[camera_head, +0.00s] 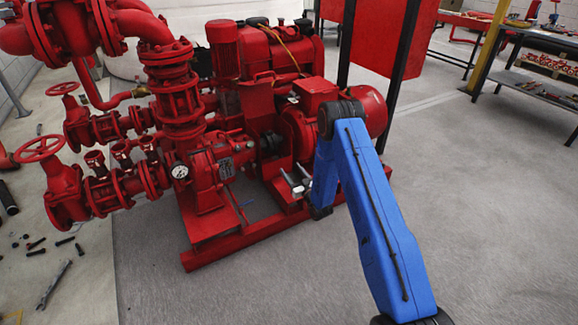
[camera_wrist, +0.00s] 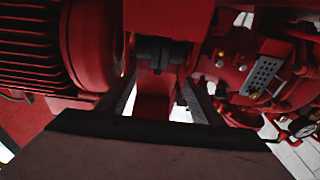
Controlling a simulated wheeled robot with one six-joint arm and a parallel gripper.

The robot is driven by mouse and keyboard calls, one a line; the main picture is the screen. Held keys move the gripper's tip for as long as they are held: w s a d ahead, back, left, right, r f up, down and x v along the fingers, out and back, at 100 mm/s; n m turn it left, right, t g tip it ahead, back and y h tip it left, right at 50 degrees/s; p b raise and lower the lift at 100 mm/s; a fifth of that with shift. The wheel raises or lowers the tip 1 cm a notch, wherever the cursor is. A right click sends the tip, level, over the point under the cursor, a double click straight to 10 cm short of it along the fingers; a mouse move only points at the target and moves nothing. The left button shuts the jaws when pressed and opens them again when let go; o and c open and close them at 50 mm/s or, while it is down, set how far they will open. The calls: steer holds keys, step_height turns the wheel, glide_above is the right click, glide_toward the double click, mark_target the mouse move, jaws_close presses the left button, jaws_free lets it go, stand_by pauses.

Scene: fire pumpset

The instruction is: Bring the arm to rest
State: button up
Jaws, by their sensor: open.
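My blue arm (camera_head: 375,215) reaches up from the lower right, bends at a dark elbow joint, and drops to the wrist in front of the red pumpset (camera_head: 222,245). My gripper (camera_head: 294,180) is small in the head view, beside the motor and above the red base frame. In the wrist view, the two dark fingers of my gripper (camera_wrist: 160,80) stand apart with nothing held between them. Beyond them are a red block and a dark shaft coupling (camera_wrist: 160,52). I cannot tell how far the fingertips are from the pump parts.
The ribbed red motor (camera_wrist: 38,50) is at the left of the wrist view. Red valves with handwheels (camera_head: 38,149) stand at the left. A wrench (camera_head: 53,284) and small parts lie on the floor there. A workbench (camera_head: 535,85) is at the far right. The grey floor (camera_head: 480,180) right of my arm is clear.

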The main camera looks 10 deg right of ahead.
steer(key=shift+r, duration=0.1)
steer(key=s+d+r+m+g+h, duration=0.1)
steer(key=s+d+r+g+h, duration=0.1)
steer(key=r, duration=1.1)
steer(key=s+d+r+g+h, duration=0.2)
steer(key=r+g, duration=0.1)
steer(key=r, duration=1.1)
steer(key=s+d+r+m+g+h, duration=0.1)
steer(key=s+d+r+g, duration=0.1)
steer(key=s+r, duration=0.55)
steer(key=s+d+r+g+h, duration=0.15)
steer(key=s+r, duration=0.25)
steer(key=s, duration=0.7)
steer(key=s+r+m+g, duration=0.1)
steer(key=s+g, duration=0.4)
steer(key=s, duration=3.6)
steer(key=shift+r+m, duration=0.4)
steer(key=shift+d, duration=0.1)
